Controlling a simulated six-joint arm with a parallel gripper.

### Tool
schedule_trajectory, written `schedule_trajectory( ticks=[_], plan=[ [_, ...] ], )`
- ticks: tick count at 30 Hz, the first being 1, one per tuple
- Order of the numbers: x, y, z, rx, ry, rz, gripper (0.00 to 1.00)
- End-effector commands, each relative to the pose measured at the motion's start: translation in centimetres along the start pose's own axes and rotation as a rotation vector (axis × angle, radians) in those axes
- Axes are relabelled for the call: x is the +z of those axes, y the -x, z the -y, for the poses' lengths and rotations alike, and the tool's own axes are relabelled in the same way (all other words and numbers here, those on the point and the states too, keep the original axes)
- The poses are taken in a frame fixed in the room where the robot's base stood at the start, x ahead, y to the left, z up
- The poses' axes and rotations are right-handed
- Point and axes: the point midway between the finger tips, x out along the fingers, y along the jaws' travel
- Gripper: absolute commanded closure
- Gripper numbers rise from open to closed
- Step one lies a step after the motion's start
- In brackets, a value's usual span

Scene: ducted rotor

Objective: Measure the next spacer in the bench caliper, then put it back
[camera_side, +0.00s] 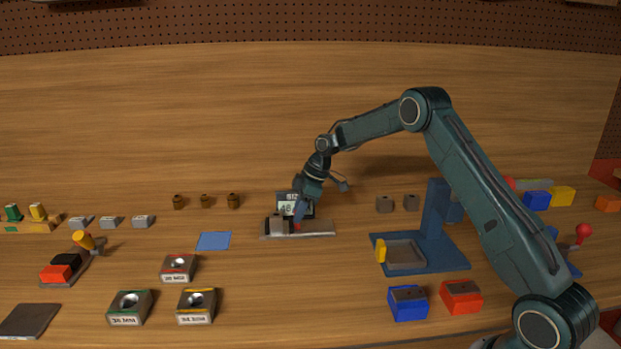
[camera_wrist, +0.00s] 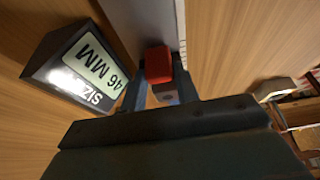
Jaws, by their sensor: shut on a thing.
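The bench caliper (camera_side: 318,229) lies near the middle of the bench, and its pale bar also shows in the wrist view (camera_wrist: 143,20). Its display (camera_wrist: 88,66) reads 46 MM. My gripper (camera_side: 299,217) is down at the caliper, just in front of the display. Whether the spacer touches the caliper jaws is hidden.
A blue fixture (camera_side: 436,225) with a tray stands right of the caliper. A blue mat (camera_side: 213,241) lies to its left. Small brown parts (camera_side: 205,200) stand behind the mat. Labelled boxes (camera_side: 178,268) stand front left. The bench directly in front of the caliper is clear.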

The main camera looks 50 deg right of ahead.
Motion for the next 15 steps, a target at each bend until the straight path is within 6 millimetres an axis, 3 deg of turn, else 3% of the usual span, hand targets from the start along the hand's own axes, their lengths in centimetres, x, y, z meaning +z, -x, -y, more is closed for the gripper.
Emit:
schedule_trajectory(
  ticks=[4,13,14,15],
  plan=[
    [1.6,0.7,-0.1,0.002,-0.003,0.000,1.00],
    [1.7,0.8,0.0,0.002,-0.001,-0.001,1.00],
    [1.7,0.8,0.0,0.002,-0.001,-0.001,0.67],
    [1.7,0.8,0.0,0.002,-0.001,-0.001,0.59]
  ],
)
